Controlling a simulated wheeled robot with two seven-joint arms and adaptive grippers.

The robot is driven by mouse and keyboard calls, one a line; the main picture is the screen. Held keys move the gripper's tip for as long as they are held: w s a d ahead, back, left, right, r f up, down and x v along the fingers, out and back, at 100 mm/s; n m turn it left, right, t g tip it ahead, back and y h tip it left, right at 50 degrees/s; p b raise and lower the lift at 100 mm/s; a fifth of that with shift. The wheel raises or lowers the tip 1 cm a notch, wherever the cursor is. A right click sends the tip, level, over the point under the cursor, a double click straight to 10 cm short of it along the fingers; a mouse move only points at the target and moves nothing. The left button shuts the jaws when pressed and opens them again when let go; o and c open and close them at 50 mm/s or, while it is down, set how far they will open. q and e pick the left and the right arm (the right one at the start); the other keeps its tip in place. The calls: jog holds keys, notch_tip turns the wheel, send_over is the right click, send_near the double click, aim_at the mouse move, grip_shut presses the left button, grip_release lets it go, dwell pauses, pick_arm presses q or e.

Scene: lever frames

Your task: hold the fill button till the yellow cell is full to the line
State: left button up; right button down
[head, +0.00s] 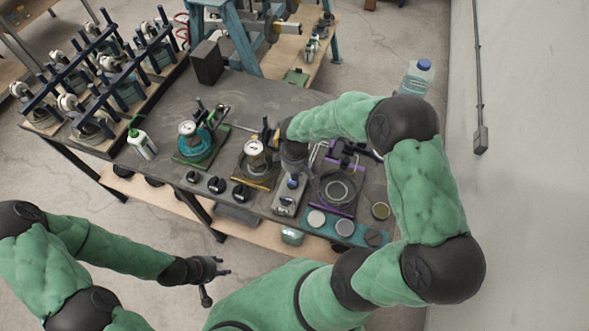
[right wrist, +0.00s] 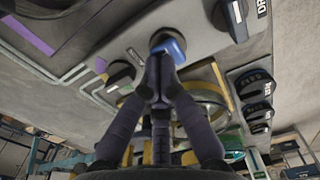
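The yellow cell (head: 258,181) stands in the middle of the bench with a round white gauge (head: 254,147) on top. Its liquid level and line are too small to read. A blue button (head: 292,183) sits on a small grey panel to its right, and it shows close up in the right wrist view (right wrist: 174,46). My right gripper (right wrist: 161,62) is shut, fingertips together at the blue button; they look in contact, but I cannot tell how far it is pressed. My left gripper (head: 217,280) is open and empty, low in front of the bench.
A teal cell (head: 190,150) stands left of the yellow one, and a purple-framed cell (head: 337,190) stands right. Black knobs (head: 217,185) line the bench front. A white-green bottle (head: 141,143) and a rack (head: 105,75) are at left. A clear blue-capped bottle (head: 416,77) is at back right.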

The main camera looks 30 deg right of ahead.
pick_arm(q)
jog(key=shift+f, duration=0.15)
pick_arm(e)
jog(key=shift+f, duration=0.2)
notch_tip(320, 180, down, 2)
jog(key=shift+s+f+b, duration=0.1)
jog(key=shift+b, duration=0.9)
jog(key=shift+s+a, duration=0.2)
jog(key=shift+s, duration=0.1)
pick_arm(q)
jog(key=shift+s+a+f, duration=0.1)
jog(key=shift+s+f, duration=0.05)
jog(key=shift+f, duration=0.7)
pick_arm(e)
jog(key=shift+f, duration=0.15)
jog(key=shift+s+f, duration=0.1)
jog(key=r+p, duration=0.1)
jog(key=r, duration=0.1)
jog(key=r+p, duration=0.1)
jog(key=r, duration=0.1)
jog(key=w+r+p, duration=0.1)
jog(key=r, duration=0.1)
jog(key=shift+d, duration=0.2)
pick_arm(q)
jog(key=r, duration=0.2)
jog(key=s+r, duration=0.1)
jog(key=shift+d+r, duration=0.1)
jog(key=shift+d, duration=0.15)
pick_arm(e)
notch_tip(320, 180, up, 9)
